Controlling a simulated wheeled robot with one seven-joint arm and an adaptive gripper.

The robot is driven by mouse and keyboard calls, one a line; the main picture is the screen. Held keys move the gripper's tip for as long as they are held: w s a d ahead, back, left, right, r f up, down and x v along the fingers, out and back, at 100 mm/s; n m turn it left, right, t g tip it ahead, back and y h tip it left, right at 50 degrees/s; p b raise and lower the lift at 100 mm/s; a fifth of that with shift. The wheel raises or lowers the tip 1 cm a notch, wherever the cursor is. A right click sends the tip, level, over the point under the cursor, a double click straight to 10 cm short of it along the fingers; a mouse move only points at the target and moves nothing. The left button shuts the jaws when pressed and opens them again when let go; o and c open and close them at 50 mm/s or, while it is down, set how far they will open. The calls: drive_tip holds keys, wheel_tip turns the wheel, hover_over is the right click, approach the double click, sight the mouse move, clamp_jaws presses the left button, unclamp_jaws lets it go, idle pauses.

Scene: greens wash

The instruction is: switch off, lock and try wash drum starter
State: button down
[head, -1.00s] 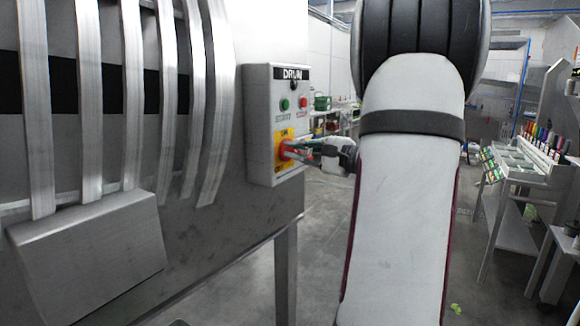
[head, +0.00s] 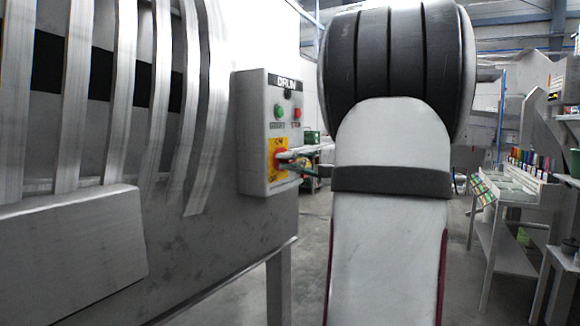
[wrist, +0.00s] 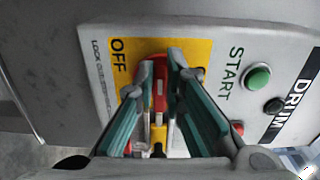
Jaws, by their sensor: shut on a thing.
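The drum starter box (head: 250,130) is a grey panel on the side of the drum machine. Its yellow switch plate (head: 280,146) carries a red rotary handle, seen in the wrist view (wrist: 160,90). In that view the plate shows the word OFF beside the handle. My gripper (wrist: 165,85) has its two teal fingers on either side of the red handle and is shut on it. A small yellow piece (wrist: 158,138) shows between the fingers; I cannot tell what it is. In the head view my gripper (head: 288,162) is at the plate, small and partly unclear.
A green START button (wrist: 258,77) and a red button (wrist: 238,128) sit close to my fingers. The metal drum with curved slats (head: 120,100) fills the left. My arm blocks the middle. A bench with coloured bottles (head: 510,185) stands at the right.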

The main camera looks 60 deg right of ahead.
drive_tip(key=shift+f, duration=0.1)
drive_tip(key=c, duration=1.7)
unclamp_jaws()
drive_tip(key=shift+o, duration=0.2)
drive_tip(key=shift+s, duration=0.1)
drive_tip(key=s+d, duration=0.1)
drive_tip(key=s, duration=1)
drive_tip(key=shift+s, duration=0.4)
